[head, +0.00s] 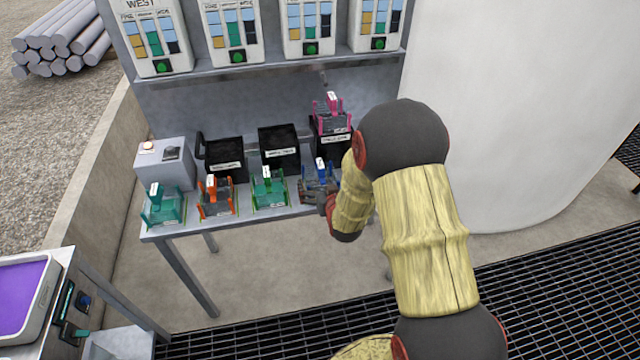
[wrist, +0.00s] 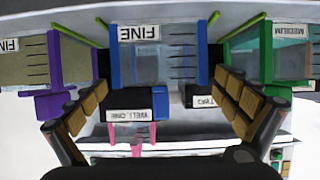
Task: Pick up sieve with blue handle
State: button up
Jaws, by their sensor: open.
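The sieve with the blue handle (head: 321,168) is at the right end of the visible row of sieves on the grey bench. In the wrist view the blue sieve (wrist: 117,68), with a white label reading FINE, is near the centre, between my fingers. My gripper (wrist: 160,82) is open, one finger on each side of the blue sieve. I cannot tell whether a finger touches it. In the head view my gripper (head: 324,200) is at the near side of the blue sieve, and my arm covers what lies to its right.
A green sieve (head: 268,188), an orange sieve (head: 215,196) and a teal sieve (head: 163,207) stand to the left. A purple sieve (wrist: 75,105) shows beside it in the wrist view. Behind are black bins (head: 279,148), one holding a pink sieve (head: 332,118). A grey box (head: 165,168) stands left.

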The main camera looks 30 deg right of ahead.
aim_at(320, 178)
jog(key=b+x, duration=0.2)
jog(key=x, duration=0.3)
jog(key=shift+s+f, duration=0.1)
jog(key=shift+f, duration=0.05)
jog(key=shift+c, duration=0.4)
jog(key=c, duration=1.3)
